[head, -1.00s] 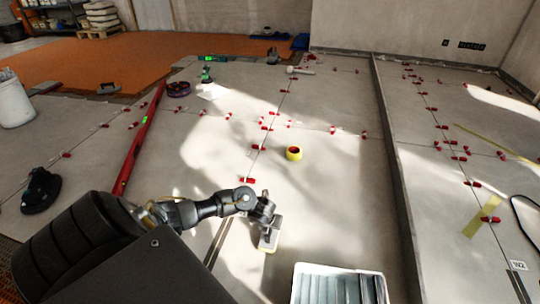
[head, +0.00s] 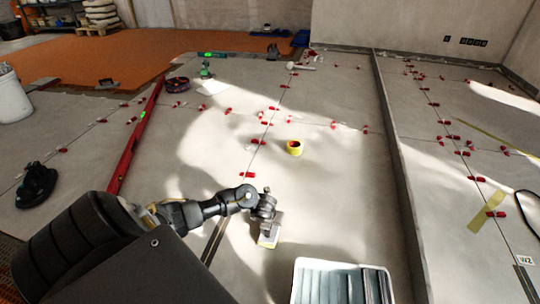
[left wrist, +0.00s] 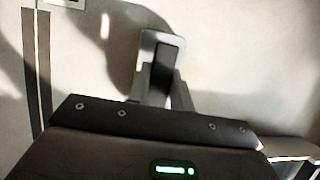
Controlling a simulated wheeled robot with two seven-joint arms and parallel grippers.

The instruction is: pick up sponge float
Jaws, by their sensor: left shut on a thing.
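The sponge float (head: 269,240) is a small pale block with a yellowish lower edge, at the lower middle of the head view. My left gripper (head: 266,222) is over it and shut on it. In the left wrist view the float (left wrist: 146,48) shows as a light plate with a dark handle, just past the gripper body. My right gripper is in neither view.
A white tray (head: 297,285) with grey-blue slats stands to the right of the float. A yellow tape roll (head: 294,148) and several red levelling clips lie on the tiles beyond. A red level (head: 133,146) lies at left. A raised dark edge (head: 398,175) runs along the right.

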